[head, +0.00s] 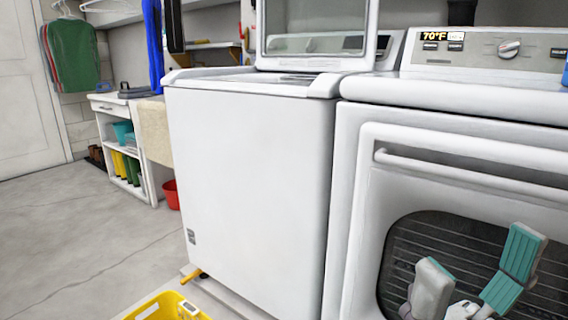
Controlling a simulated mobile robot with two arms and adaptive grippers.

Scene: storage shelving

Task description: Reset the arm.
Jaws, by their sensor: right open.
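My right gripper (478,256) is at the lower right of the head view, in front of the dark front panel of the right-hand appliance. Its two fingers, grey with teal pads, stand wide apart. Nothing shows between them. My left gripper and left arm are not in view.
A white appliance with a raised lid (250,180) stands in the middle, beside a white one with a display and a bar handle (480,178). A yellow basket (143,312) is at the bottom edge. A red bucket (171,195) stands behind. The floor at left is clear.

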